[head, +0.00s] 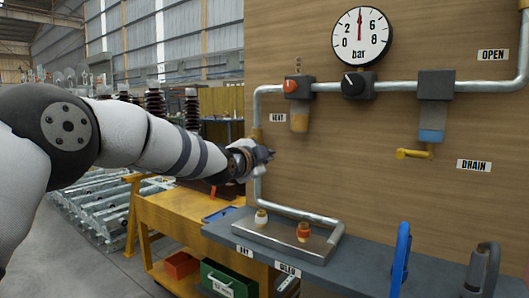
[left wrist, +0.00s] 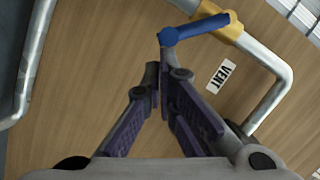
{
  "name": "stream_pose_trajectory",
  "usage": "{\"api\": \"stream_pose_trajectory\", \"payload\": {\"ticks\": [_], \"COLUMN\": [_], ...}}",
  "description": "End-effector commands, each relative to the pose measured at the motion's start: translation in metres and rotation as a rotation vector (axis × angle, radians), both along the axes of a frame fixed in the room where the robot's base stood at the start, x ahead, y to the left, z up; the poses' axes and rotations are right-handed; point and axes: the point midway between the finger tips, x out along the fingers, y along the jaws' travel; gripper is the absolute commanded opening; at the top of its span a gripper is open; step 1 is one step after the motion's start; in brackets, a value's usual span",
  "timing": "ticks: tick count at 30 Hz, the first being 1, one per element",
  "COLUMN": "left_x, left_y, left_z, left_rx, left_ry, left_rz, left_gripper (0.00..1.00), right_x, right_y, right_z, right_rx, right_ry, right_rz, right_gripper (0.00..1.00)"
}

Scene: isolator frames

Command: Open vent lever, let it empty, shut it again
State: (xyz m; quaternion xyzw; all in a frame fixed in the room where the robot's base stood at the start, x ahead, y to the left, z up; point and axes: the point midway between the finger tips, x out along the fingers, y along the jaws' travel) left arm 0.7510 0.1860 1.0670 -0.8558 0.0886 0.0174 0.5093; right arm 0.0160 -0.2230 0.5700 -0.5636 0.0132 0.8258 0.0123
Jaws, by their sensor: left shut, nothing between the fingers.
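The vent lever (left wrist: 195,28) is a blue handle on a yellow valve body (left wrist: 226,25) in the left wrist view, beside the VENT label (left wrist: 221,76). It stands out at an angle to the pipe. In the head view the yellow valve body (head: 256,133) shows on the left upright pipe; the lever is not clear there behind my gripper. My left gripper (head: 268,154) is shut and empty in front of the panel, just below that valve. In the left wrist view its fingertips (left wrist: 158,68) point at the lever's free end, with a small apparent gap. The gauge (head: 361,36) needle points straight up, between 2 and 6 bar.
A yellow drain lever (head: 414,153) sits below a filter bowl (head: 433,118) at right. A red-knobbed unit (head: 299,100) and a black-knobbed regulator (head: 358,84) sit on the upper pipe. Blue (head: 401,255) and grey (head: 484,270) handles stand on the bench below.

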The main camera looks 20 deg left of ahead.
Motion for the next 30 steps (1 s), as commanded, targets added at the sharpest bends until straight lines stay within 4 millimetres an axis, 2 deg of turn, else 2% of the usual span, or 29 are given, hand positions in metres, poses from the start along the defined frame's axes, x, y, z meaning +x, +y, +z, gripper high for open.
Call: {"api": "stream_pose_trajectory", "payload": {"ticks": [1,18,23,30], "left_x": [0.004,0.016,0.018,0.020], "left_y": [0.000,0.026,0.033,0.040], "left_z": [-0.007,-0.039,-0.043,-0.045], "left_rx": [0.043,0.508,0.593,0.585], "left_ry": [-0.011,-0.183,-0.214,-0.213], "left_rz": [-0.002,-0.001,-0.001,0.001], "left_gripper": [0.00,0.00,0.00,0.00], "right_x": [-0.001,-0.007,-0.009,-0.011], "right_y": [0.000,0.000,0.000,0.000], "right_z": [-0.002,-0.009,-0.011,-0.013], "right_rx": [0.000,0.000,0.000,0.000], "right_ry": [0.005,0.022,0.029,0.034], "right_rz": [0.000,0.001,0.001,0.002], "right_gripper": [0.35,0.35,0.35,0.35]}}
